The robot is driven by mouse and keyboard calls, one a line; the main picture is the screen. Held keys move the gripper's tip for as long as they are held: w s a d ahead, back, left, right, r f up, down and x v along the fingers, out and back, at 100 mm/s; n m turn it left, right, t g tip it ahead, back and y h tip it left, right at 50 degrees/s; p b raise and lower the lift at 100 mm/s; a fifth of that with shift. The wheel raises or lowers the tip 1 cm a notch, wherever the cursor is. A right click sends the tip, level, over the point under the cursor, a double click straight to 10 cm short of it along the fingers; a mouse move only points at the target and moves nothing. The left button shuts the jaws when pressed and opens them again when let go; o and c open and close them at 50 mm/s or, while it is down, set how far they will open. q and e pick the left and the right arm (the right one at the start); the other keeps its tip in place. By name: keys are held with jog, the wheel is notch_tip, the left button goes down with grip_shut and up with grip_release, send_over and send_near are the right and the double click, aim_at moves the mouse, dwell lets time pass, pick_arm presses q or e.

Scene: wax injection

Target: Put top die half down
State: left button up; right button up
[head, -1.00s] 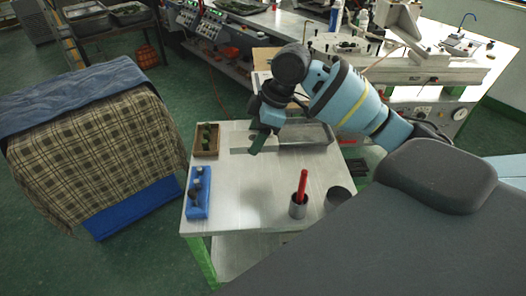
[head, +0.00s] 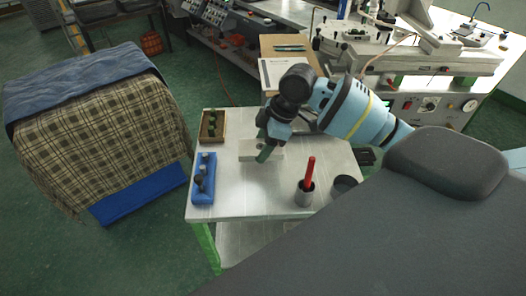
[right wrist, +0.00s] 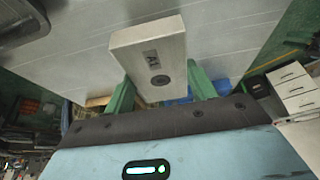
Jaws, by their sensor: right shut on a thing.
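The top die half, a pale grey metal block (head: 247,149), is in my right gripper (head: 265,151) over the left-middle of the small metal table (head: 235,193). In the right wrist view the block (right wrist: 150,42) has a small dark label and a round dark hole on its face. The green fingers of my right gripper (right wrist: 160,90) are shut on its sides. I cannot tell whether the block touches the tabletop. My left gripper is not in view.
A wooden box of green items (head: 212,126) and a blue holder with dark tools (head: 203,180) stand at the table's left. A metal cup with a red-handled tool (head: 305,190) and a dark cup (head: 343,186) stand front right. The table's front middle is clear.

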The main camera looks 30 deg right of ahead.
jog(key=shift+f, duration=1.5)
jog(key=shift+f, duration=0.15)
jog(key=o, duration=1.2)
jog(key=shift+c, duration=0.2)
jog(key=v, duration=1.2)
jog(key=shift+a+p, duration=0.1)
jog(key=shift+p, duration=0.25)
